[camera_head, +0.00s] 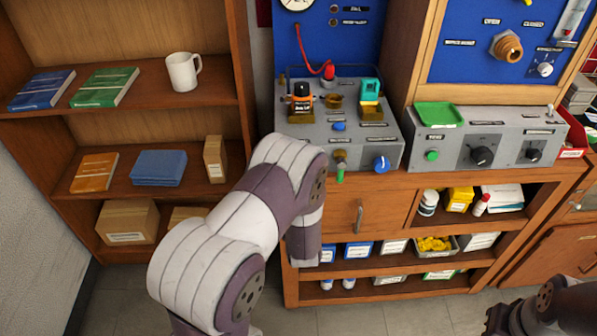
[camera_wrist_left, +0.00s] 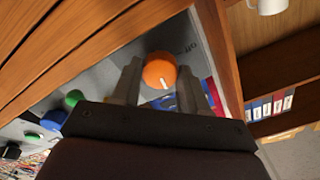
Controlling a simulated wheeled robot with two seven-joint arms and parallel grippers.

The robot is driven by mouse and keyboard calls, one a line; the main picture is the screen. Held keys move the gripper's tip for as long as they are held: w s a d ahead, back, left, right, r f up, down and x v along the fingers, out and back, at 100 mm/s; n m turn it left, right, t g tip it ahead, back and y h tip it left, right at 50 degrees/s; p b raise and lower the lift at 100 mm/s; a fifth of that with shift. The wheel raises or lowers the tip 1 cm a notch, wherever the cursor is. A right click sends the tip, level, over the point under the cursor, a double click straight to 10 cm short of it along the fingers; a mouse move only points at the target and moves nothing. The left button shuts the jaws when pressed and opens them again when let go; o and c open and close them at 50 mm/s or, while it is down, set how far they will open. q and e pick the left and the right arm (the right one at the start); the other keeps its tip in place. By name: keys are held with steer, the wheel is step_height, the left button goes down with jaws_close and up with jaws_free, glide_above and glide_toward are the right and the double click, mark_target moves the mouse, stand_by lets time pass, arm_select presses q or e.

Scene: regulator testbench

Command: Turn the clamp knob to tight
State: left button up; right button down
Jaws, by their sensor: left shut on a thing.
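An orange round knob (camera_wrist_left: 160,70) with a white pointer line sits on a grey panel in the left wrist view. The line points toward the bottom of that picture. My left gripper (camera_wrist_left: 158,78) has one finger on each side of the knob and is shut on it. In the head view my left forearm covers the front left of the grey testbench (camera_head: 362,148), hiding the orange knob and my left gripper. Part of my right arm shows at the bottom right, but I cannot see its gripper.
A green knob (camera_head: 340,170) and a blue knob (camera_head: 381,163) stand on the bench front to the right. Above are brass fixtures and a red cable (camera_head: 305,50). A second grey box (camera_head: 505,140) carries black knobs. A shelf with a white mug (camera_head: 182,72) stands left.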

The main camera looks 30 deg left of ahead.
arm_select(q)
steer(key=shift+s+f+m+p, duration=0.1)
steer(key=shift+m+p, duration=1.1)
steer(key=shift+m, duration=2.95)
steer(key=shift+s+f+m+p, duration=0.1)
steer(key=shift+m+p, duration=1.1)
steer(key=shift+m, duration=3.25)
steer(key=o, duration=0.8)
steer(key=shift+w, duration=0.1)
steer(key=shift+r, duration=0.1)
steer(key=b+v, duration=0.1)
steer(key=v, duration=1.1)
steer(key=shift+s+d, duration=0.15)
steer(key=shift+s, duration=0.25)
